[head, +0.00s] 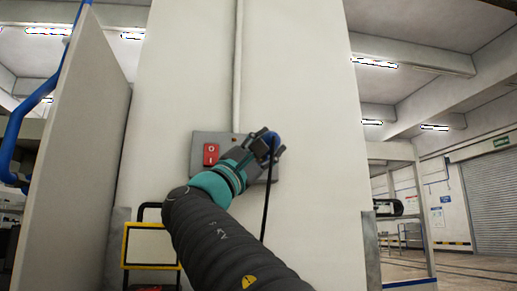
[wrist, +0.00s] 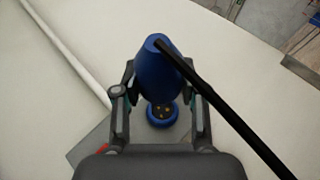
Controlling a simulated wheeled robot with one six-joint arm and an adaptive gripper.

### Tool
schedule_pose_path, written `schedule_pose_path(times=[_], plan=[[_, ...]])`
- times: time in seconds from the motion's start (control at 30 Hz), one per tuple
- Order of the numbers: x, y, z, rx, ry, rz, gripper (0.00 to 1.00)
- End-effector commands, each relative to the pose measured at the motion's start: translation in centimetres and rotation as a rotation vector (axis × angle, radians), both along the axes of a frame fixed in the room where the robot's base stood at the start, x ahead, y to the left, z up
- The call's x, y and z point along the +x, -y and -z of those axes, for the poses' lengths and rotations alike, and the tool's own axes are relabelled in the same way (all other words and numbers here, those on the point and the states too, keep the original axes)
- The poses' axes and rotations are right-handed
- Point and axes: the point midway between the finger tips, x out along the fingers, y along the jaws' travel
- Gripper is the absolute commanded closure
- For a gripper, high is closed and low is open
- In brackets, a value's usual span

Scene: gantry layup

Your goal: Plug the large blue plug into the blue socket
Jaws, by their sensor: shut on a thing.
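The large blue plug (wrist: 157,68) is held between the fingers of my gripper (wrist: 158,85) in the wrist view, with its black cable running from its back end to the lower right. The blue socket (wrist: 161,114) shows just below the plug, a round blue ring with small brass-coloured contacts inside. Its face is open to view, and the plug's front end is apart from it in the picture. In the head view my gripper (head: 267,147) is at the right part of a grey wall box (head: 198,150), with the blue plug (head: 272,138) partly hidden by the fingers. The socket is hidden there.
A red switch (head: 210,154) is on the left part of the box. A conduit (head: 237,70) runs up the pale column (head: 300,80) from the box. The black cable (head: 267,200) hangs below my gripper. A partition panel (head: 80,130) stands on the left.

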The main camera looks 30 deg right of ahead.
Motion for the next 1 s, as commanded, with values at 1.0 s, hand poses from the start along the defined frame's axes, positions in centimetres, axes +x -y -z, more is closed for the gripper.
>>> schedule_pose_path(times=[1.0], plan=[[5.5,1.4,0.0,-0.001,0.000,-0.005,0.95]])
